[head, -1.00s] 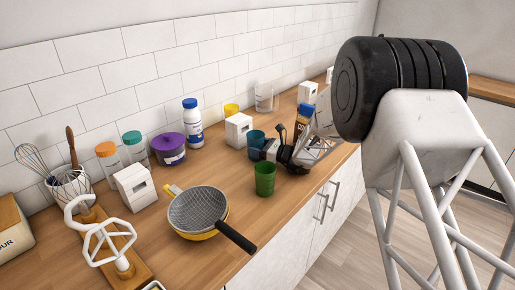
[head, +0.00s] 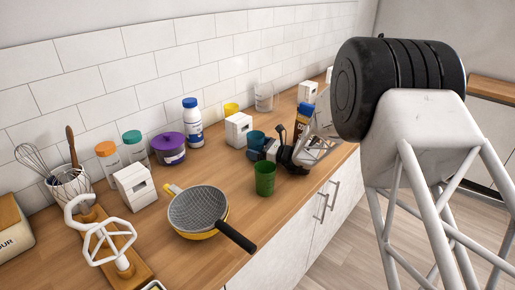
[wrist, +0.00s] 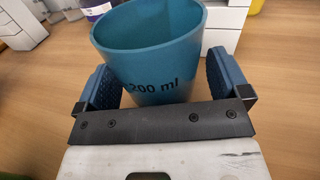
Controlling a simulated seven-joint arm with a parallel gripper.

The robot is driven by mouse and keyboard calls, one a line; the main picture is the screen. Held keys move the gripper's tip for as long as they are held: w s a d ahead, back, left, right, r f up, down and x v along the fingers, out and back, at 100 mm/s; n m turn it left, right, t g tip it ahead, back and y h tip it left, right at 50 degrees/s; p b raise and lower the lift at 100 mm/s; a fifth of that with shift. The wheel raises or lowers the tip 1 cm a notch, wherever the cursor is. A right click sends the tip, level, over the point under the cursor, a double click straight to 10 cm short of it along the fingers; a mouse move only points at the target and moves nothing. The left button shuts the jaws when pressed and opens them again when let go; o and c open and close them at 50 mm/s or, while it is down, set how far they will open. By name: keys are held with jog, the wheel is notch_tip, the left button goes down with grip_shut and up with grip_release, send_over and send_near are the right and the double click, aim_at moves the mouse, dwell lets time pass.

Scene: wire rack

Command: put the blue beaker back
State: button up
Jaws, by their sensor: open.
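The blue beaker (wrist: 150,62), marked 200 ml, stands upright on the wooden counter and fills the middle of the wrist view. My gripper (wrist: 160,82) is open, with one blue-padded finger on each side of the beaker. In the head view the beaker (head: 256,136) is partly hidden behind my gripper (head: 262,149).
A green cup (head: 265,179) stands close in front of my gripper. A white slotted block (head: 238,129) and a yellow cup (head: 231,109) are behind the beaker. A blue-capped bottle (head: 305,119) stands to the right.

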jog(key=shift+r, duration=0.1)
jog(key=shift+d, duration=0.1)
jog(key=v, duration=1.1)
jog(key=shift+s+d, duration=0.25)
jog(key=shift+d, duration=0.1)
jog(key=shift+r, duration=0.1)
